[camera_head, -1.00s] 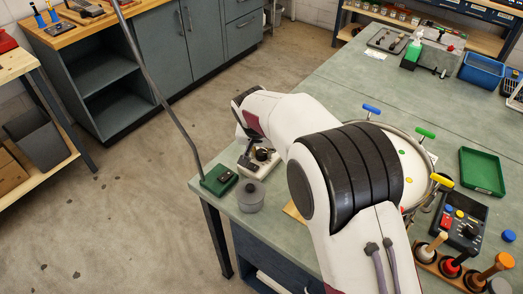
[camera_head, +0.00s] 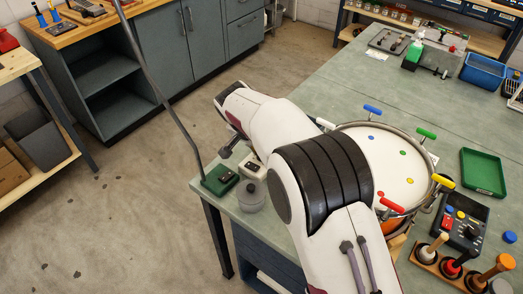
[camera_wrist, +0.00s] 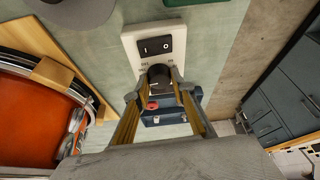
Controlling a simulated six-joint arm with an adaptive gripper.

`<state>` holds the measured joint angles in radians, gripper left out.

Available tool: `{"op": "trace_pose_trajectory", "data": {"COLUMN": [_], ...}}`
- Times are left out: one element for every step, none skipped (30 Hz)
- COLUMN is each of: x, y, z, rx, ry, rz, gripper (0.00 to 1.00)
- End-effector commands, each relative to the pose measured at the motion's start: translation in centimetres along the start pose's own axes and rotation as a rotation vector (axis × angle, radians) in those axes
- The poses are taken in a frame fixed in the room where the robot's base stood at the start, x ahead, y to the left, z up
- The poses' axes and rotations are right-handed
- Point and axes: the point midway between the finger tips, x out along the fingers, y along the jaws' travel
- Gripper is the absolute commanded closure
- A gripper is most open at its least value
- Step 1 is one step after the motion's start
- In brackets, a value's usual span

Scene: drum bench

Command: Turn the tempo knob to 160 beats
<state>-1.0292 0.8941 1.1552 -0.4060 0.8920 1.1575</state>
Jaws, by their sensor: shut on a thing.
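Small print next to the knob is too small to read. In the head view the pale box (camera_head: 252,168) shows only in part, behind my arm. The knob and fingertips cannot be made out there.
The drum (camera_head: 398,170) with coloured clamps is to the right. Mallets stand in a wooden rack (camera_head: 450,276) in front.

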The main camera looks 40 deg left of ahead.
Motion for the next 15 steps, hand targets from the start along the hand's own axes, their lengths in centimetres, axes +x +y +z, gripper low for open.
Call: {"op": "trace_pose_trajectory", "data": {"x": [-0.01, -0.01, -0.01, -0.01, -0.01, -0.01, -0.01, -0.01, -0.01, -0.01, -0.01, -0.01, -0.01, -0.01, -0.01], "y": [0.02, 0.02, 0.03, 0.03, 0.02, 0.03, 0.02, 0.02, 0.02, 0.02, 0.02, 0.02, 0.02, 0.02, 0.01], "z": [-0.04, -0.04, -0.04, -0.04, -0.04, -0.04, -0.04, -0.04, -0.04, -0.04, -0.04, -0.04, -0.03, -0.03, -0.02], "rx": [0.002, 0.002, 0.002, 0.002, 0.002, 0.002, 0.002, 0.002, 0.002, 0.002, 0.001, 0.001, 0.001, 0.001, 0.001], "ry": [0.001, 0.000, 0.000, 0.000, 0.000, 0.000, 0.000, 0.000, 0.000, 0.000, 0.000, 0.000, 0.000, 0.000, 0.000], "rz": [0.001, 0.001, 0.001, 0.001, 0.001, 0.001, 0.001, 0.001, 0.001, 0.001, 0.001, 0.001, 0.001, 0.001, 0.001], "gripper": [0.97, 0.97, 0.97, 0.97, 0.97, 0.97, 0.97, 0.97, 0.97, 0.97, 0.70, 0.70, 0.70, 0.70, 0.70]}}
